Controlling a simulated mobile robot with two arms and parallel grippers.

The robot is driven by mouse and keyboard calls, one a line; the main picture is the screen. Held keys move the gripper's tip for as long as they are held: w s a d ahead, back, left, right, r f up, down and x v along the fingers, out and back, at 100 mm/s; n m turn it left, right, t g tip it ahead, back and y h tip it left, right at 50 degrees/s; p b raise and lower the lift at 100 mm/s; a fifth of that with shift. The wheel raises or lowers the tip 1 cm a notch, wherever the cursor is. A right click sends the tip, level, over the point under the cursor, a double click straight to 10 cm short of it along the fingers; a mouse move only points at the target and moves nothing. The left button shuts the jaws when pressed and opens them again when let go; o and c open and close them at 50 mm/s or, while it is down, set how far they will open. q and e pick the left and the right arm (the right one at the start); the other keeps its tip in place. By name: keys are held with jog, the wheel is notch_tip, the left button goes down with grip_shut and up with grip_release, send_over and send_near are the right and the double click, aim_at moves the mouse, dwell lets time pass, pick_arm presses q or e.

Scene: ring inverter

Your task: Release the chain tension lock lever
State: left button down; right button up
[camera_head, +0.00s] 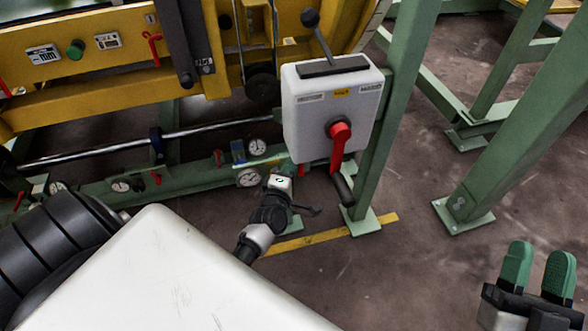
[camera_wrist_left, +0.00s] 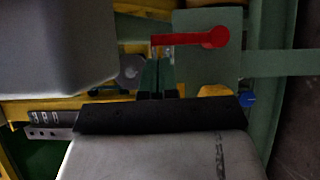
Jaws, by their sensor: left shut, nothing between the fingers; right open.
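A red lever (camera_wrist_left: 185,39) with a round hub at its right end lies level across a green plate (camera_wrist_left: 207,62) in the left wrist view. My left gripper (camera_wrist_left: 157,74) is shut and empty, its green fingertips just below the lever; I cannot tell whether they touch it. In the head view my left gripper (camera_head: 288,170) is under the lower left corner of a grey box (camera_head: 303,120), its tips hard to make out. That box has a red rotary handle (camera_head: 339,145) pointing down. My right gripper (camera_head: 535,272) is open and empty at the lower right.
A yellow machine panel (camera_head: 120,85) fills the upper left. Pressure gauges (camera_head: 248,178) sit along the green rail. A green post (camera_head: 392,110) stands right of the box. Concrete floor (camera_head: 400,275) is free between that post and my right gripper.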

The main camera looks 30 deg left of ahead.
pick_arm(q)
jog(key=shift+w+d, duration=0.3)
jog(key=shift+w, duration=0.25)
pick_arm(e)
jog(key=shift+s+r+t, duration=0.3)
jog(key=shift+r+t, duration=0.05)
jog(key=shift+t, duration=0.05)
pick_arm(q)
jog(key=shift+r, duration=0.1)
pick_arm(e)
jog(key=shift+w, duration=0.1)
